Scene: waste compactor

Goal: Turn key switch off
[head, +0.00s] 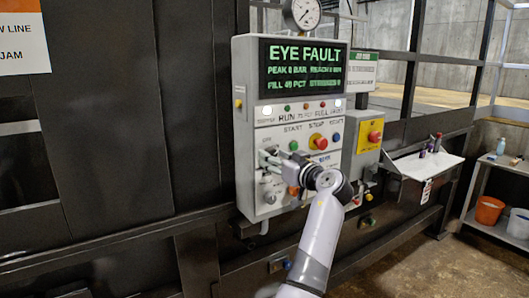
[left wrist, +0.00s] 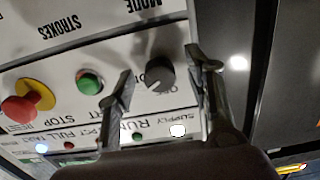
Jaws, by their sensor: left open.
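The grey control panel (head: 240,150) stands upright, with a screen reading EYE FAULT. A dark round switch knob (left wrist: 160,75) with an OFF marking beside it shows in the left wrist view; it looks like the key switch, though no separate key can be made out. My left gripper (head: 265,157) is open in front of the panel, left of the green START button (head: 293,145), and hides the knob in the head view. In the left wrist view the open fingers (left wrist: 158,63) lie on either side of the knob; contact cannot be told. My right gripper is out of view.
A red button on yellow (head: 318,141) and a blue button (head: 336,137) sit right of START. A smaller box with a red switch (head: 374,136) stands beside the panel. A white shelf (head: 425,163) juts out at the right. A gauge (head: 302,13) is above.

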